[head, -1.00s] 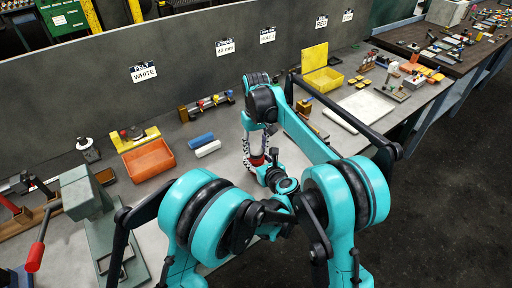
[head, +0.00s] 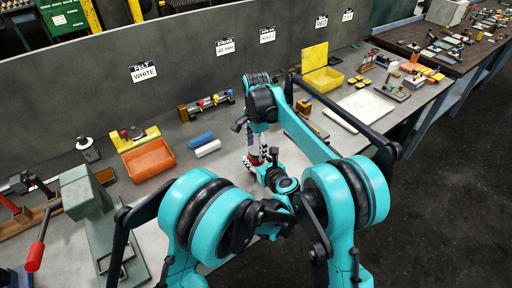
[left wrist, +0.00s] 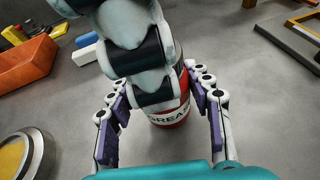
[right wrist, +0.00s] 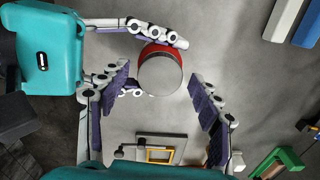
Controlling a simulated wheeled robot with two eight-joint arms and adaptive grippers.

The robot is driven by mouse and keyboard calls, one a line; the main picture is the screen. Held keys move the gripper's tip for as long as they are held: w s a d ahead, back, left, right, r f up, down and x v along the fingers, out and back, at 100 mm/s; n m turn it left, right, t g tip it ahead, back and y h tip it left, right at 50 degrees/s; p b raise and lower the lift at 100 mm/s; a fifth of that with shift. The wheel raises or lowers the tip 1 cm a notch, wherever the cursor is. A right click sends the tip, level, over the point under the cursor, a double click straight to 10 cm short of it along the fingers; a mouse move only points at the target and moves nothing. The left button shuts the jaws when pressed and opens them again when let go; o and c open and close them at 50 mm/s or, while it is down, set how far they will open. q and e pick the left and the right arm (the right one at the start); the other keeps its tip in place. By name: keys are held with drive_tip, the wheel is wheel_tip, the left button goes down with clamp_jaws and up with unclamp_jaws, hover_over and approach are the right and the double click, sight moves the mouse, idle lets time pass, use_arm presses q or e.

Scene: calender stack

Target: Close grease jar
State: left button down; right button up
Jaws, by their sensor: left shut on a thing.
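The red grease jar (left wrist: 172,114) stands on the table, its GREASE label partly visible in the left wrist view. My left gripper (left wrist: 157,84) is shut on the jar, one finger on each side. In the right wrist view a grey round lid (right wrist: 160,75) covers the jar's top; I cannot tell how tightly it sits. My right gripper (right wrist: 160,74) is open above the jar, its fingers spread and apart from the lid. The right gripper also shows pointing down in the head view (head: 254,138), where my arms hide most of the jar.
An orange bin (head: 148,160) and blue and white blocks (head: 207,149) lie left of the jar. A round metal container with a yellow inside (left wrist: 14,156) is at the left wrist view's lower left. A yellow bin (head: 322,80) stands at the back right.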

drive_tip(key=shift+r, duration=2.3)
drive_tip(key=shift+c, duration=0.3)
drive_tip(key=n, duration=0.2)
drive_tip(key=r+n, duration=0.1)
drive_tip(key=n, duration=0.6)
drive_tip(key=shift+r+n, duration=0.3)
drive_tip(key=shift+r, duration=0.05)
drive_tip(key=n, duration=0.4)
drive_tip(key=shift+r+n, duration=0.3)
drive_tip(key=shift+r, duration=0.1)
drive_tip(key=n, duration=0.2)
drive_tip(key=r+n, duration=0.1)
drive_tip(key=n, duration=0.2)
drive_tip(key=shift+f, duration=0.1)
